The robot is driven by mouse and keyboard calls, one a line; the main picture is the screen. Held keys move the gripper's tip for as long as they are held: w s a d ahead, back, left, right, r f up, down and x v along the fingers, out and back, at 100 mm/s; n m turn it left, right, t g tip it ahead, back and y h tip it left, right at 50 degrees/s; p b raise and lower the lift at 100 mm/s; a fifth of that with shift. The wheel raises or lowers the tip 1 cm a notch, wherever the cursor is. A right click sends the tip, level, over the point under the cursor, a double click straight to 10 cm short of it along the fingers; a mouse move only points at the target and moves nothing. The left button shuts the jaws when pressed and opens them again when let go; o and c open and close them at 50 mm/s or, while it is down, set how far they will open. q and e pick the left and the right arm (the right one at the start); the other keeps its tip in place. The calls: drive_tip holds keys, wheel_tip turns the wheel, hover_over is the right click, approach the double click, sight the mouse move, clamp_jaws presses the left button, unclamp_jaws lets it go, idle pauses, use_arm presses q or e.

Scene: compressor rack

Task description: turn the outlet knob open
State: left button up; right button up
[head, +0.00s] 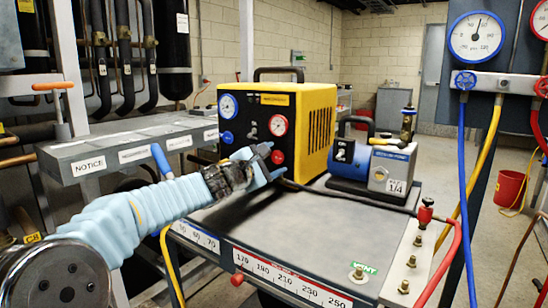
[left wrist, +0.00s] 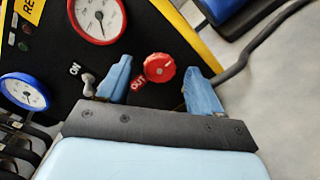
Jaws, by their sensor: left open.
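The outlet knob (left wrist: 160,67) is round and red, with an "OUT" label beside it, on the black front panel of the yellow recovery machine (head: 304,112). It also shows small in the head view (head: 277,157), beside my gripper. My left gripper (head: 273,162) is open at the lower right of that panel. In the left wrist view its two blue fingertips (left wrist: 160,82) stand on either side of the knob, with gaps visible. I cannot tell how far the fingertips are from the panel in depth. My right gripper is not in view.
A metal toggle (left wrist: 89,84) by "ON" is close to one finger. A red gauge (left wrist: 98,15) and blue gauge (left wrist: 24,91) sit on the panel. A blue pump (head: 372,162) stands right of the machine, with a dark hose (head: 330,192) in front. The cart top's front is clear.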

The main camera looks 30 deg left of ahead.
use_arm(q)
drive_tip(key=shift+w, duration=0.65)
drive_tip(key=c, duration=1.1)
drive_tip(key=shift+o, duration=0.2)
